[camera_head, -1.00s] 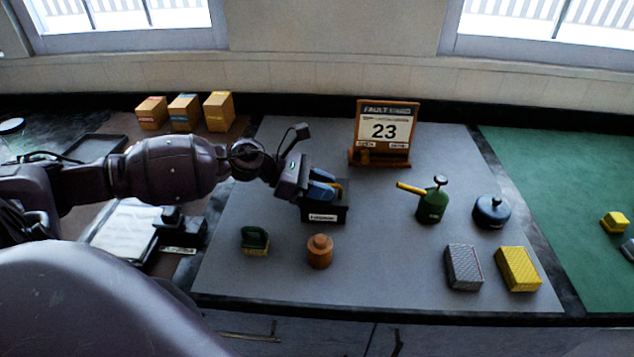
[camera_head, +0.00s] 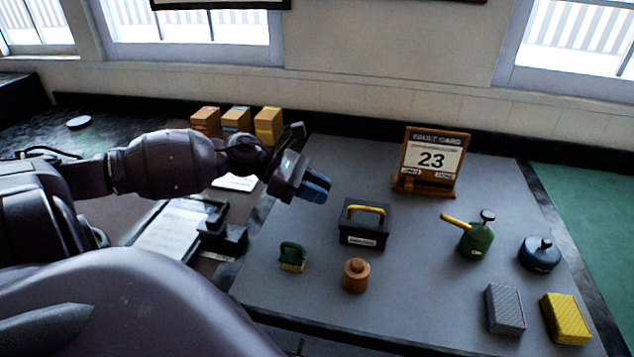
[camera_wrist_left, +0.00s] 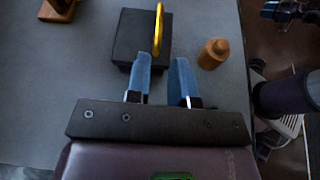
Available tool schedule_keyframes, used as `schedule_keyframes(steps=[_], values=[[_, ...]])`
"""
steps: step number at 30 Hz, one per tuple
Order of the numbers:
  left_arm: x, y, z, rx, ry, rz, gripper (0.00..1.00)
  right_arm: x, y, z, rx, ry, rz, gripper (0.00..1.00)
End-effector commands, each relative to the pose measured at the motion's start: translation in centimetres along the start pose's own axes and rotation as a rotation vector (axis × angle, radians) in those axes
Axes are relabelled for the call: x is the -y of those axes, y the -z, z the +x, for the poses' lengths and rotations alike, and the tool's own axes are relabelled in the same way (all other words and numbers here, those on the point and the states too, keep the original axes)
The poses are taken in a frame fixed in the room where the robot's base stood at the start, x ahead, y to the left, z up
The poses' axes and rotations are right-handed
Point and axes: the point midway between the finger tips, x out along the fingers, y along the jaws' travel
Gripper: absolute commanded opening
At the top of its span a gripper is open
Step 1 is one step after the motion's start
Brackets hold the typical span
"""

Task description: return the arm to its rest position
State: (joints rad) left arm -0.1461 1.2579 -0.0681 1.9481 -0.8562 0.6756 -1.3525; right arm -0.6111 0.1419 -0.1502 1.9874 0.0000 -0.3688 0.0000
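My left gripper (camera_head: 315,187) hangs in the air, up and left of the black box (camera_head: 364,228) in the head view. Its two blue fingers show apart with nothing between them in the left wrist view (camera_wrist_left: 164,80). The box has a yellow handle (camera_head: 367,208) and a white label, and stands on the grey mat, clear of the gripper. In the left wrist view the box (camera_wrist_left: 130,42) lies beyond the fingertips. What looks like my right gripper (camera_wrist_left: 288,11) shows small and dark at that view's top right corner; its opening is unclear.
On the grey mat (camera_head: 420,285) stand a green-handled brush (camera_head: 292,256), a wooden jar (camera_head: 356,275), a green oil can (camera_head: 476,240), a blue lidded pot (camera_head: 539,253), a grey block (camera_head: 505,309), a yellow block (camera_head: 566,318) and a card stand (camera_head: 431,162). Cartons (camera_head: 237,120) stand behind my left arm.

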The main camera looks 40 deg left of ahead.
Motion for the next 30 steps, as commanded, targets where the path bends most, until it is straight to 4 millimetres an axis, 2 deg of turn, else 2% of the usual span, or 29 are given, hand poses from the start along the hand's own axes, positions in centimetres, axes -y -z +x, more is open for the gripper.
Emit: schedule_keyframes(steps=[20, 23, 30], values=[[0.0, -0.1, -0.3, 0.001, -0.001, 0.001, 0.22, 0.1, 1.4, 0.5, -0.026, 0.003, -0.002, 0.43], [-0.1, -1.2, -0.7, 0.006, -0.005, 0.008, 0.22, 0.0, 2.2, 0.1, -0.034, 0.002, -0.002, 0.43], [-0.5, -7.2, -3.3, 0.026, -0.019, 0.038, 0.22, -0.6, 6.5, -2.8, -0.054, -0.003, 0.0, 0.43]])
